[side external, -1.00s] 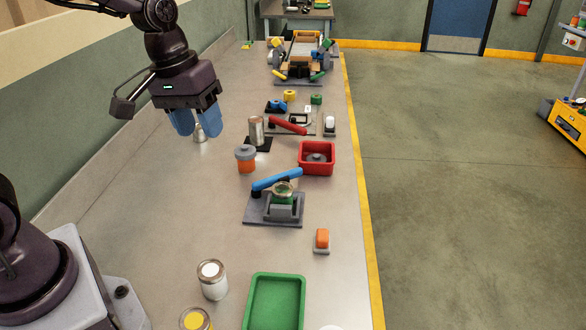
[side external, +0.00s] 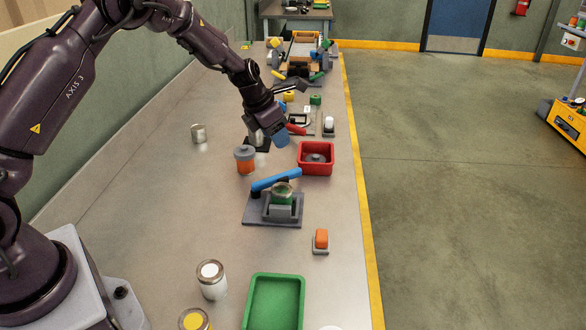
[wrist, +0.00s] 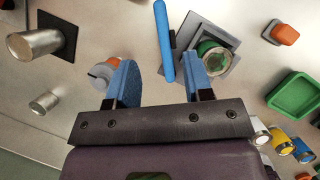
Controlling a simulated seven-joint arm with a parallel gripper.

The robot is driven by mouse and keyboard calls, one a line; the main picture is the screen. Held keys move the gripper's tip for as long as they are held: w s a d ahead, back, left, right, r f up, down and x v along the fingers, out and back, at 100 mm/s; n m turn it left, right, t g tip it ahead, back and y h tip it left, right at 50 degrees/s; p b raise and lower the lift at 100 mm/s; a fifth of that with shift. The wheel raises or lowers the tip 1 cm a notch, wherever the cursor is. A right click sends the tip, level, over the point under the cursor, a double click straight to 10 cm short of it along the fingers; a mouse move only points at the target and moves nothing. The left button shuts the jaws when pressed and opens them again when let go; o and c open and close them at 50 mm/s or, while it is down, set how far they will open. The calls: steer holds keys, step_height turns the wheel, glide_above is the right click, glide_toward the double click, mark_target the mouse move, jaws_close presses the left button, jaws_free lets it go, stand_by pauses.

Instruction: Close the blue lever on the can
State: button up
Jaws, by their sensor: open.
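The blue lever (side external: 276,180) lies on a grey fixture plate (side external: 260,219) in the middle of the bench, its far end pointing right and slightly up. A green can (side external: 283,198) stands in the fixture's holder beside it. My gripper (side external: 281,142) is above the bench behind the lever, near the red bin.
A red bin (side external: 316,171) and an orange container with grey lid (side external: 245,160) stand behind the fixture. An orange button (side external: 321,239), a green tray (side external: 250,302) and a white-topped can (side external: 212,280) are in front. The bench left of the fixture is clear.

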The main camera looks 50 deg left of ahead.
mark_target(294, 169)
steer(key=x, duration=1.2)
steer(key=shift+f, duration=0.4)
jaws_close()
